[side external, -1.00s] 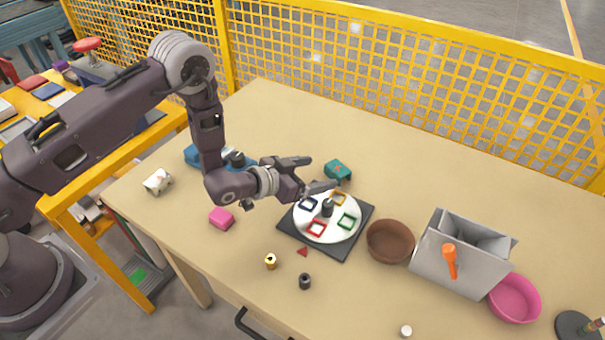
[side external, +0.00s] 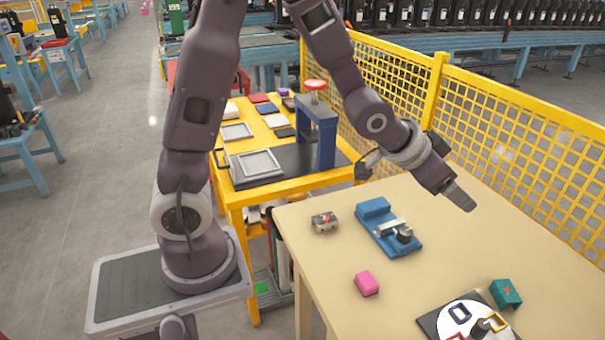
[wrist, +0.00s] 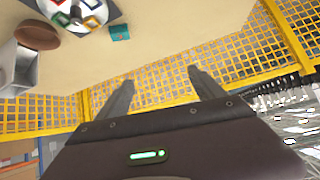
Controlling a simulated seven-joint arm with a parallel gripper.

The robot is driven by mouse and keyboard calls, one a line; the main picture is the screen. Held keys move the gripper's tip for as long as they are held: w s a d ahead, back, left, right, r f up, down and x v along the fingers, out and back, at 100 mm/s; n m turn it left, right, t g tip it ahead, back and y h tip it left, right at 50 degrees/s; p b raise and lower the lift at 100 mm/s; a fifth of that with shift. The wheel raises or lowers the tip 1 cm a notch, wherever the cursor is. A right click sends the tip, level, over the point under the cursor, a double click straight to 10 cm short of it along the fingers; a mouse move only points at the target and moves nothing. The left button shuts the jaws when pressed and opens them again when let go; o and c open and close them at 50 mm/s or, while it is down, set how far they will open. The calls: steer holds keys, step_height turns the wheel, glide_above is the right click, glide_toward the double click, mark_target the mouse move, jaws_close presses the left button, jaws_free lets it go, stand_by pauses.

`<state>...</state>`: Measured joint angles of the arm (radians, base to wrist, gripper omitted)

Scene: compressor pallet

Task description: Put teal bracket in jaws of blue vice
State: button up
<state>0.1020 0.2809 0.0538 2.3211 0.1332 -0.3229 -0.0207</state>
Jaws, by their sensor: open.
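The teal bracket (side external: 505,292) sits on the table just beside the dark square base of the round white plate; a small red mark shows on it. It also shows in the wrist view (wrist: 120,32), beyond my fingertips. The blue vice (side external: 400,243) stands on the table further left, with a grey bar and a dark round part on it. I cannot make out anything between its jaws. My gripper (side external: 462,198) is raised above the table near the fence, apart from both. In the wrist view my gripper (wrist: 160,76) has its fingers wide apart with nothing between them.
The round white plate (side external: 455,318) carries coloured square frames. A yellow mesh fence (side external: 520,150) borders the far side. A brown bowl (wrist: 36,34) and grey bin (wrist: 14,66) show too.

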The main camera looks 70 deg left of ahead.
steer(key=s+a+r+g, duration=0.1)
steer(key=s+r, duration=0.2)
steer(key=s, duration=0.3)
steer(key=s+a+r+n, duration=0.1)
steer(key=s+r, duration=0.3)
steer(key=s, duration=0.3)
steer(key=shift+a+r+g+y, duration=0.2)
steer(key=shift+a+g+y, duration=0.2)
steer(key=shift+o, duration=0.4)
steer(key=s+n+g, duration=0.1)
steer(key=s+g, duration=0.1)
steer(key=s, duration=1.4)
steer(key=shift+s, duration=0.15)
steer(key=shift+a+r, duration=0.1)
